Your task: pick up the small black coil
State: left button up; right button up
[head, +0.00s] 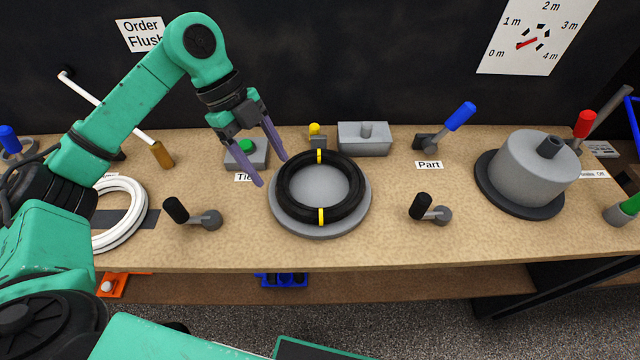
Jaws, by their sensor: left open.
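The small black coil (351,205) lies flat on a round grey plate (302,228) at the middle of the bench. Two yellow ties cross it, one at its far side and one at its near side. My left gripper (274,172) is open and empty, with its purple fingers pointing down at the coil's upper left edge. One fingertip appears close to the coil; I cannot tell whether it touches. My right gripper is not in view.
A green button box (246,155) stands behind the gripper. Black-knobbed levers stand left (192,214) and right (429,209) of the plate. A grey drum (535,168) stands at right, a white coil (122,215) at left. The bench's front edge is clear.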

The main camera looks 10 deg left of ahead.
aim_at(293, 201)
pick_arm(q)
jog(key=p+x, duration=0.1)
jog(key=x, duration=0.4)
jog(key=p+x, duration=0.1)
jog(key=x, duration=0.4)
jog(key=shift+s+d+f, duration=0.1)
jog(key=shift+d, duration=0.25)
grip_shut()
